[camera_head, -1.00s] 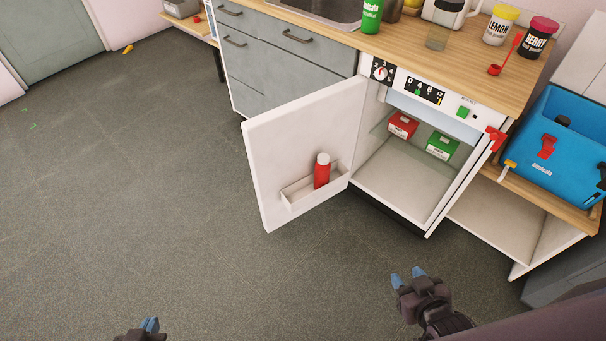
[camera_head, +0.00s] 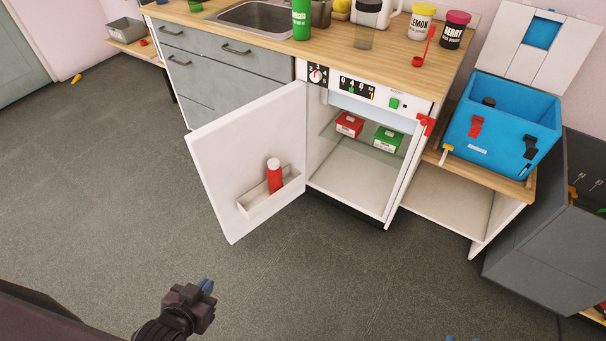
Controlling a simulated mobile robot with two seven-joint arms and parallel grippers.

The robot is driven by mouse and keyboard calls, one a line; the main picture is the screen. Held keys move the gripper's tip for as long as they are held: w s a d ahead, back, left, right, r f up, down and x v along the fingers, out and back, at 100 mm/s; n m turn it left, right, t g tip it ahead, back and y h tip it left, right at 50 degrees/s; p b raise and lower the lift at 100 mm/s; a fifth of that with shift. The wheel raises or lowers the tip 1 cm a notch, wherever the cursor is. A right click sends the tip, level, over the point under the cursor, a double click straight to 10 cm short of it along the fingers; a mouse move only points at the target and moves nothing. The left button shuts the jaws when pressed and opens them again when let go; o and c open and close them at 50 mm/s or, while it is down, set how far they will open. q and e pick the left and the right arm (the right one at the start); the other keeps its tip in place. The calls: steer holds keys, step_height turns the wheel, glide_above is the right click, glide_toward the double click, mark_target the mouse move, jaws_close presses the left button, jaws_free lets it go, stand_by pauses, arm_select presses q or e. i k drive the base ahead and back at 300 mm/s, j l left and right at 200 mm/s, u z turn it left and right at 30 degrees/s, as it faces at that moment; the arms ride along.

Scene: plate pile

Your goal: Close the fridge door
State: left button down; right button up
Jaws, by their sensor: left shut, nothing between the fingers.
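The white fridge door (camera_head: 235,150) stands wide open, swung out to the left of the fridge (camera_head: 352,180). Its inner side faces me, with a door shelf (camera_head: 268,197) holding a red bottle with a pale cap (camera_head: 275,178). Inside the fridge, a red box (camera_head: 349,124) and a green box (camera_head: 387,139) sit on a glass shelf. My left gripper (camera_head: 205,287) is shut and empty, over the floor in front of the door and apart from it. Only blue fingertips of my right gripper (camera_head: 461,339) show at the bottom edge; its jaws are mostly cut off.
The wooden counter (camera_head: 400,65) above the fridge holds jars, bottles and a sink (camera_head: 262,18). Grey drawers (camera_head: 215,60) stand behind the door. A blue cooler box (camera_head: 502,125) sits on a low shelf unit to the right, beside a grey cabinet (camera_head: 545,250). The floor (camera_head: 110,180) before the fridge is clear.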

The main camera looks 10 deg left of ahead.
mark_target(230, 153)
steer(key=z, duration=1.4)
steer(key=k+j+z, duration=0.1)
steer(key=j, duration=0.3)
steer(key=k+j+z, duration=0.15)
steer(key=j, duration=0.25)
steer(key=k+j, duration=0.2)
steer(key=j, duration=0.3)
steer(key=k+j, duration=0.15)
steer(key=j, duration=0.35)
steer(key=k+j, duration=0.2)
steer(key=j, duration=0.3)
steer(key=k+j, duration=0.2)
steer(key=j, duration=0.25)
steer(key=k+j, duration=0.15)
steer(key=j, duration=0.35)
steer(key=k+j, duration=0.2)
steer(key=j, duration=0.3)
steer(key=k+j, duration=0.2)
steer(key=j, duration=0.3)
steer(key=k+j, duration=0.15)
steer(key=j, duration=0.75)
